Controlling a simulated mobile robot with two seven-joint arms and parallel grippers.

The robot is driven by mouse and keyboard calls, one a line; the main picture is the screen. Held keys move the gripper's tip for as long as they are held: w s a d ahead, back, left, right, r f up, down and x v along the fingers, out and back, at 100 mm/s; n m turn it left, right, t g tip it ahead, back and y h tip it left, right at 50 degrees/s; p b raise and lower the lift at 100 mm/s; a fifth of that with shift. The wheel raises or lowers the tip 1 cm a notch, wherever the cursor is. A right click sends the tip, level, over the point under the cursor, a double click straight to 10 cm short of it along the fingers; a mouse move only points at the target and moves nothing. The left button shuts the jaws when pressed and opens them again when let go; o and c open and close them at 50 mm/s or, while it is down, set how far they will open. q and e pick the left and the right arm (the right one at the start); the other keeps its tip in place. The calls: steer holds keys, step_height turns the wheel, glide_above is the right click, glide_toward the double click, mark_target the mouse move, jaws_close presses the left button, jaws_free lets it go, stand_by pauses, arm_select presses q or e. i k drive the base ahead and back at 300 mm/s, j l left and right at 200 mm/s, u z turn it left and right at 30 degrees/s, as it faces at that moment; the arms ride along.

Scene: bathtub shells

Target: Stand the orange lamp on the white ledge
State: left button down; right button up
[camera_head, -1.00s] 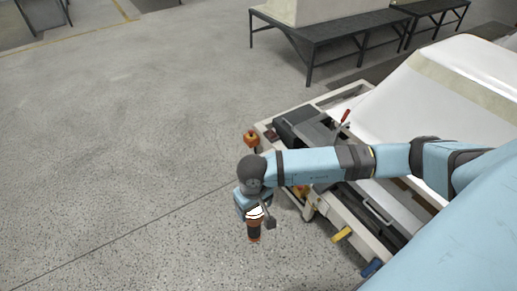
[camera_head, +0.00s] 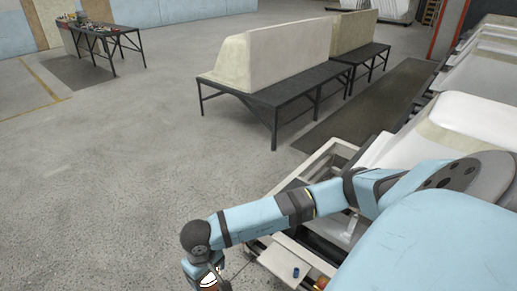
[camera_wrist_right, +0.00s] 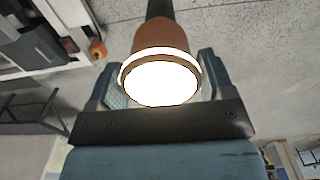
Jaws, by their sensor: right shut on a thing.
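The orange lamp (camera_wrist_right: 160,40) is between the fingers of my right gripper (camera_wrist_right: 158,88), which is shut on it. In the right wrist view its round face glows white toward the camera, and its dark end points away. In the head view the lamp (camera_head: 209,280) shows at the bottom edge, partly cut off, with my right gripper (camera_head: 203,274) around it. It is held out over the floor, left of the cart. A pale flat surface (camera_head: 276,259) beside my forearm may be the white ledge; I cannot be sure. My left gripper is not in view.
A blue peg-like thing (camera_head: 295,272) stands on the pale surface. White tub shells (camera_head: 475,120) lie to the right. A black bench (camera_head: 272,98) with a cream block (camera_head: 270,55) stands farther back. The grey floor (camera_head: 110,170) at left is clear.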

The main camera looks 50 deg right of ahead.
mark_target(277, 257)
steer(key=i+j+z, duration=0.1)
steer(key=i+z, duration=0.15)
steer(key=i, duration=0.25)
steer(key=i+j+z, duration=0.25)
steer(key=i, duration=0.3)
steer(key=l+z, duration=0.1)
steer(key=z, duration=0.8)
